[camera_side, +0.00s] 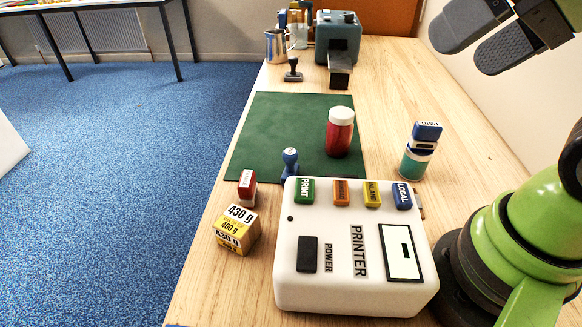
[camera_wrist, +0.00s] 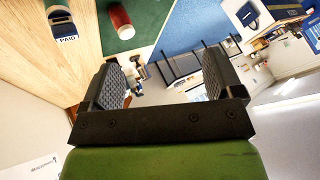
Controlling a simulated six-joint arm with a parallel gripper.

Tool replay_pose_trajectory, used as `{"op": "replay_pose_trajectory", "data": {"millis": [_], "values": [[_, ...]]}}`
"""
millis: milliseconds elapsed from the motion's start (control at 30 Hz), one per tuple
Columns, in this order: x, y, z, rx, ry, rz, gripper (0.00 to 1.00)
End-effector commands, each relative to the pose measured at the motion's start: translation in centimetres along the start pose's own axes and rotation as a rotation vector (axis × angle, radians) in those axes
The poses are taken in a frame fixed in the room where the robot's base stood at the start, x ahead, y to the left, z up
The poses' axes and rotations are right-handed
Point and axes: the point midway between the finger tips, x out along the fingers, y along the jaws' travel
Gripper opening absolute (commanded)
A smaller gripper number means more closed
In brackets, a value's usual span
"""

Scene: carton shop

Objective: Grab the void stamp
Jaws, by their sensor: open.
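A small red block stamp (camera_side: 247,188) with a white label stands behind the yellow weight box; its lettering is too small to read for certain, so I cannot confirm it is the void stamp. A blue stamp (camera_side: 426,132) rests on a teal-and-white round container (camera_side: 415,162); its label reads PAID in the wrist view (camera_wrist: 66,38). A blue knob-handled stamp (camera_side: 290,161) stands at the mat's near edge, and a dark one (camera_side: 292,70) stands beyond the mat. My gripper (camera_side: 468,50) is open and empty, high at the upper right; its fingers also show in the wrist view (camera_wrist: 165,75).
A white printer box (camera_side: 345,272) with coloured buttons fills the near bench. The yellow weight box (camera_side: 237,230) stands left of it. A red jar (camera_side: 339,132) stands on the green mat (camera_side: 270,125). A steel jug (camera_side: 276,46) and grey machine (camera_side: 338,38) are at the back.

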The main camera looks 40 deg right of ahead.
Motion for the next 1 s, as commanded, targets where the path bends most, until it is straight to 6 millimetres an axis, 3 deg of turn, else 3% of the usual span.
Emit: {"op": "replay_pose_trajectory", "data": {"millis": [233, 267, 367, 667, 867, 1000], "values": [[0.0, 0.0, 0.0, 0.000, 0.000, 0.000, 0.86], [0.0, 0.0, 0.0, 0.000, 0.000, 0.000, 0.84], [0.0, 0.0, 0.0, 0.000, 0.000, 0.000, 0.63], [0.1, -0.1, -0.2, -0.001, -0.005, 0.002, 0.63], [1.4, -1.2, -3.1, -0.016, -0.086, 0.041, 0.63], [4.2, -2.5, -6.2, -0.037, -0.177, 0.088, 0.63]]}}
